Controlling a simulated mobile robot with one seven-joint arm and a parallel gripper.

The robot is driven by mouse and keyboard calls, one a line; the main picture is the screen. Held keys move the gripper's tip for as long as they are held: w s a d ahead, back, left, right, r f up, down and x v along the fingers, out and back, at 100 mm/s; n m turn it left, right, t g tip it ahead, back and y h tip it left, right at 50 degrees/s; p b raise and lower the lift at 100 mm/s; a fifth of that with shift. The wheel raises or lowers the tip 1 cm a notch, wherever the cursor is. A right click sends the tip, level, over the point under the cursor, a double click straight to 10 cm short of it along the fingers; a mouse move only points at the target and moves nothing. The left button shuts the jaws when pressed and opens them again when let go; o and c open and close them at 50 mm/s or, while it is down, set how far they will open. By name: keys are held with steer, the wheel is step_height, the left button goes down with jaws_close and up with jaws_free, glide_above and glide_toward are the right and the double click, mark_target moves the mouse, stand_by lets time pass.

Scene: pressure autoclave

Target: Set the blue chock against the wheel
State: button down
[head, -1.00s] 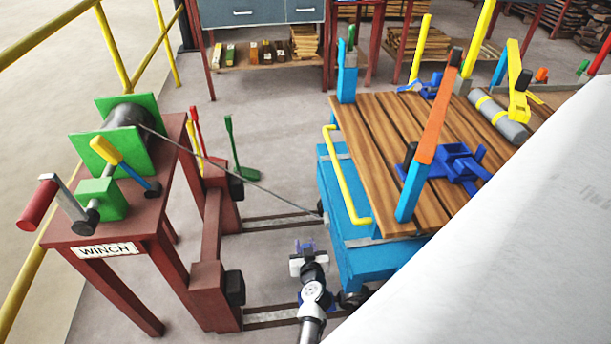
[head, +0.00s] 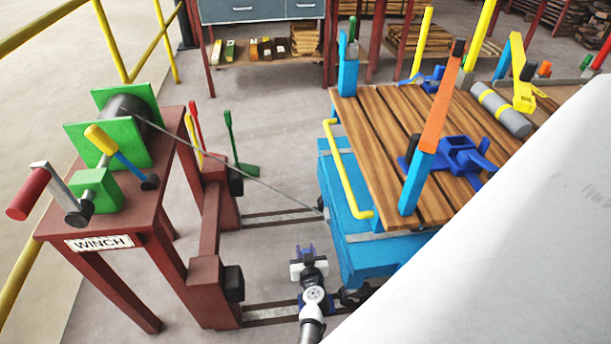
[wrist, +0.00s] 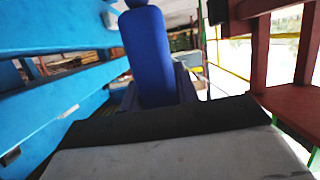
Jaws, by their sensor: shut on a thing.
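My gripper (head: 308,262) is low over the floor, between the red winch frame and the blue cart (head: 385,252). It is shut on the blue chock (head: 304,250), whose upright blue part fills the middle of the wrist view (wrist: 152,55). The chock's lower part is mostly hidden by the gripper. A dark wheel (head: 356,296) shows under the cart's near corner, to the right of and below my gripper in the head view. The chock is apart from this wheel. Whether the chock touches the floor cannot be told.
Rails (head: 272,313) run from the red buffer frame (head: 213,290) under the cart. A taut cable (head: 240,170) runs from the winch (head: 125,120) to the cart. A green-handled tool (head: 232,150) stands behind. Floor between the rails is clear.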

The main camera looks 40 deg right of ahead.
steer(key=c, duration=1)
jaws_free()
steer(key=shift+c, duration=0.2)
steer(key=shift+r, duration=0.1)
steer(key=shift+a+r+p, duration=0.1)
steer(key=shift+p, duration=0.25)
steer(key=v, duration=1.2)
steer(key=shift+b, duration=0.35)
